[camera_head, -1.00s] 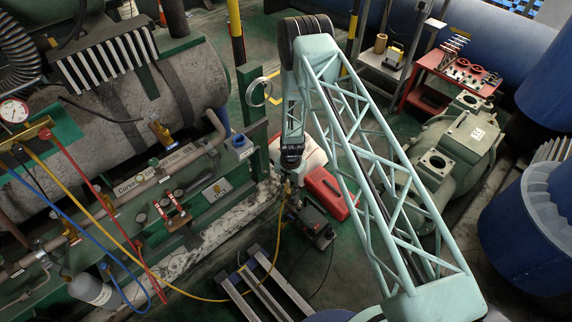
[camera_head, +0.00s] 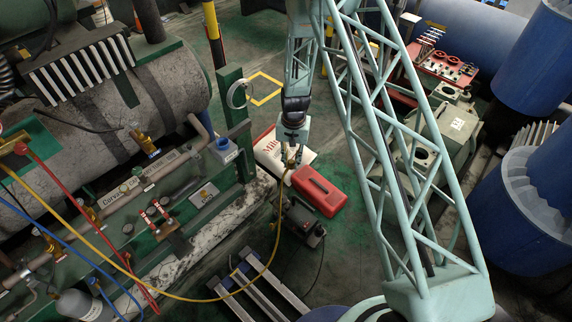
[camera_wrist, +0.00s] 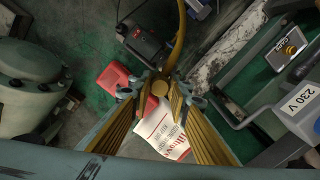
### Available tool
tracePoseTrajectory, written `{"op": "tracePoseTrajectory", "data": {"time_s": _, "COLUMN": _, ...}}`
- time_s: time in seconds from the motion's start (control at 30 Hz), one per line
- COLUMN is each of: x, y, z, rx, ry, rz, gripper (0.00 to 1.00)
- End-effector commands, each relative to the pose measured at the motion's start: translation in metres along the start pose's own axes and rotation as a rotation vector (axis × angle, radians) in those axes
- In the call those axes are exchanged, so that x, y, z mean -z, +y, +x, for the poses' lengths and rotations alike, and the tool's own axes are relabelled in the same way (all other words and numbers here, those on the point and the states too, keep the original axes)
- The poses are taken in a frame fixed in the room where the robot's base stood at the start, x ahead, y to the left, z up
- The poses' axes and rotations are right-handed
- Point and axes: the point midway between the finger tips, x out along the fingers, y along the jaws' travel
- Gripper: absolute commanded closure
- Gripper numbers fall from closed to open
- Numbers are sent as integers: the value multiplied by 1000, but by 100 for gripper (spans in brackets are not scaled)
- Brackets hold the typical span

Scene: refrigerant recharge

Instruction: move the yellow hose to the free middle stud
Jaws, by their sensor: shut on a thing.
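My gripper (camera_head: 291,150) is shut on the upper end of the yellow hose (camera_head: 275,240), in the air above the floor. In the wrist view the fingers (camera_wrist: 159,88) close around a round brass-coloured end, and the yellow hose (camera_wrist: 178,38) runs up from it. In the head view the hose hangs down from my gripper, loops low and runs left to the gauge manifold (camera_head: 14,145), cut by the left edge. Red-handled fittings (camera_head: 157,212) sit on the green machine frame. I cannot tell which stud is the free middle one.
A black pump (camera_head: 300,220) stands on the floor below my gripper, beside a red toolbox (camera_head: 318,190) and a white sack (camera_head: 272,150). Metal rails (camera_head: 262,292) lie at the front. A green post (camera_head: 235,120) stands left of my gripper. Red (camera_head: 85,218) and blue (camera_head: 55,235) hoses cross the left side.

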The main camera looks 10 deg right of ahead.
Motion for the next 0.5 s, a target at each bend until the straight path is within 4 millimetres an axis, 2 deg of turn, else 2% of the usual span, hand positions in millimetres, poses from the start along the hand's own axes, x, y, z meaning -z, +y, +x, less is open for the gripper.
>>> {"op": "tracePoseTrajectory", "data": {"time_s": 0.1, "x": 0, "y": 10, "z": -26, "rx": 0, "ry": 2, "rz": -30, "gripper": 93}}
{"op": "tracePoseTrajectory", "data": {"time_s": 0.5, "x": -7, "y": 44, "z": -105, "rx": -5, "ry": 5, "rz": -138, "gripper": 93}}
